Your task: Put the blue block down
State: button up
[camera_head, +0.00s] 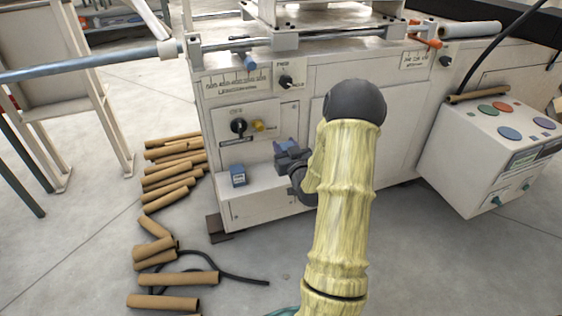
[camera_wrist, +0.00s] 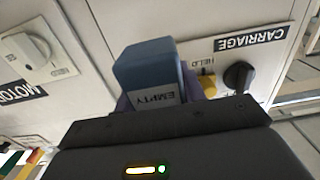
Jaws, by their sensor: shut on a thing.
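A blue block (camera_wrist: 146,65) with a white label reading "EMPTY" is between my gripper's purple fingers in the wrist view. My gripper (camera_wrist: 158,95) is shut on it. In the head view my gripper (camera_head: 287,150) is in front of the white machine's lower panel, above the ledge (camera_head: 268,198). The held block is small there and largely hidden by the gripper, so its gap to the ledge is hard to tell. A second blue block (camera_head: 238,175) with a pale label stands upright on the ledge, left of my gripper.
The carriage knob (camera_head: 239,126) and a yellow knob (camera_head: 258,126) sit on the panel just above. Cardboard tubes (camera_head: 172,172) lie on the floor at left. A control box (camera_head: 490,150) with coloured discs stands at right. The ledge between block and gripper looks bare.

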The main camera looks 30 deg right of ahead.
aim_at(282, 146)
jog(key=w+f+b, duration=0.2)
jog(key=w, duration=0.1)
jog(key=shift+d, duration=0.4)
notch_tip(282, 146, down, 4)
jog(key=b, duration=0.3)
jog(key=shift+f, duration=0.25)
jog(key=shift+w+f+b, duration=0.2)
jog(key=shift+f+b, duration=0.1)
jog(key=shift+b, duration=0.25)
jog(key=shift+f, duration=0.15)
jog(key=o, duration=1)
